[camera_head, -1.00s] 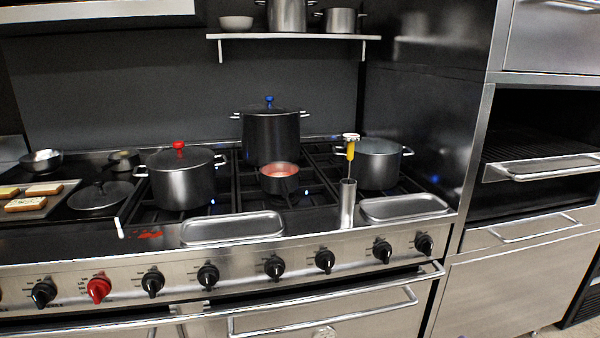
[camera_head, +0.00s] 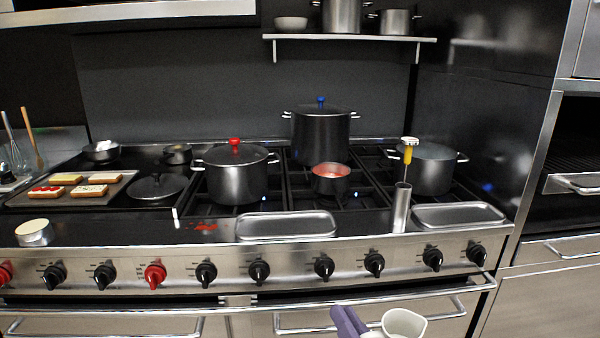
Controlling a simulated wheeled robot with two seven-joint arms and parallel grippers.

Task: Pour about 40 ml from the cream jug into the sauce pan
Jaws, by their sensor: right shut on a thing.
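The sauce pan (camera_head: 331,187), small and dark with red sauce inside, sits on the stove grates in front of the tall pot. The cream jug (camera_head: 405,323), pale with an open top, shows at the bottom edge, cut off by the frame. My right gripper (camera_head: 366,329), with purple parts, is beside the jug and shut on it. The jug is in front of the stove, well nearer than the pan and apart from it. Its contents cannot be made out. My left gripper is not in view.
A red-knobbed pot (camera_head: 236,181), a tall blue-knobbed pot (camera_head: 320,138) and an open pot (camera_head: 430,172) stand around the pan. A metal cylinder (camera_head: 402,209) with a yellow-handled tool above it and two shallow trays (camera_head: 285,225) (camera_head: 458,214) line the stove's front.

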